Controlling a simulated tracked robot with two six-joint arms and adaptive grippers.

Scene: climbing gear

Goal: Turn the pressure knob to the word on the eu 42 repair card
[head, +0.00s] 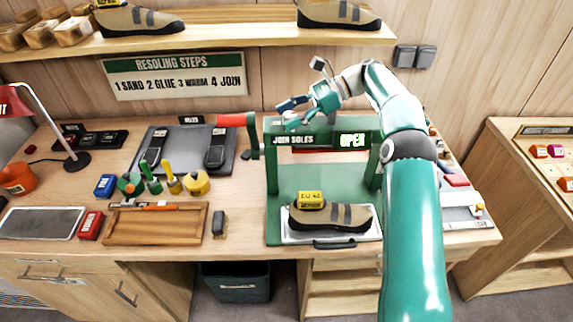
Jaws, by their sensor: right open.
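A green press (273,172) stands on the bench, with "JOIN SOLES" on its top beam and a lit "OPEN" sign (352,140). A tan and grey shoe (345,216) sits on its pale tray (290,238). A yellow tag (311,196) reading "EU 42" is on the shoe; no smaller wording on it is legible. My right gripper (288,112) is open, above and behind the left part of the press's beam; contact cannot be told. I cannot make out the pressure knob; the gripper and arm cover part of that area. My left gripper is not in view.
A red-handled lever (238,120) sticks out at the press's left. A wooden tray (155,226), small tools and a grey mat (160,150) with dark soles fill the bench's left. A shelf with shoes (230,38) runs above. My right arm covers the press's right side.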

